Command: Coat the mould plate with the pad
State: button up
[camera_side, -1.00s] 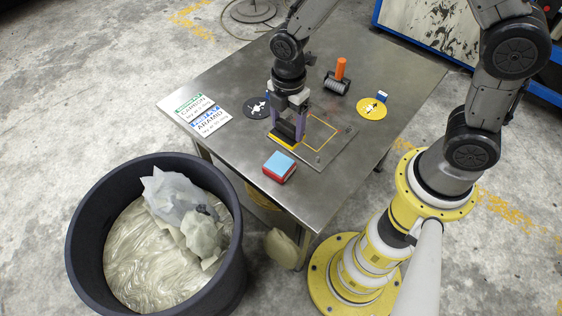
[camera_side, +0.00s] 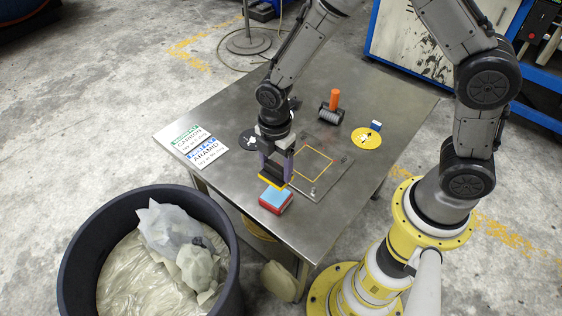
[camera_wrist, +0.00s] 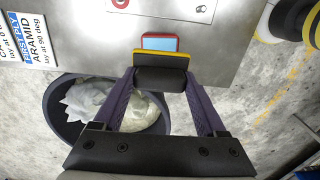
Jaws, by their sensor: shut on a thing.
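My gripper (camera_side: 274,160) has purple fingers and is shut on a dark pad (camera_wrist: 160,78) with a yellow bottom edge. The pad also shows low in the side view (camera_side: 272,182), just behind the red box with a light-blue top (camera_side: 276,200). In the wrist view the pad overlaps the near side of this box (camera_wrist: 158,43). Whether the pad touches the box cannot be told. The mould plate (camera_side: 330,182) is a flat grey plate with a yellow square outline, to the right of my gripper. My gripper hides part of its left side.
A roller with an orange handle (camera_side: 334,99), a yellow disc (camera_side: 366,138) and a black disc (camera_side: 249,139) lie on the steel table (camera_side: 235,200). CARBON and ARAMID cards (camera_side: 206,153) lie at the left edge. A black bin (camera_side: 232,262) stands on the floor at front left.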

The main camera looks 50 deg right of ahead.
jog(key=shift+a+f, duration=0.1)
jog(key=shift+f, duration=3.05)
jog(key=shift+f, duration=0.6)
jog(key=shift+r, duration=3.6)
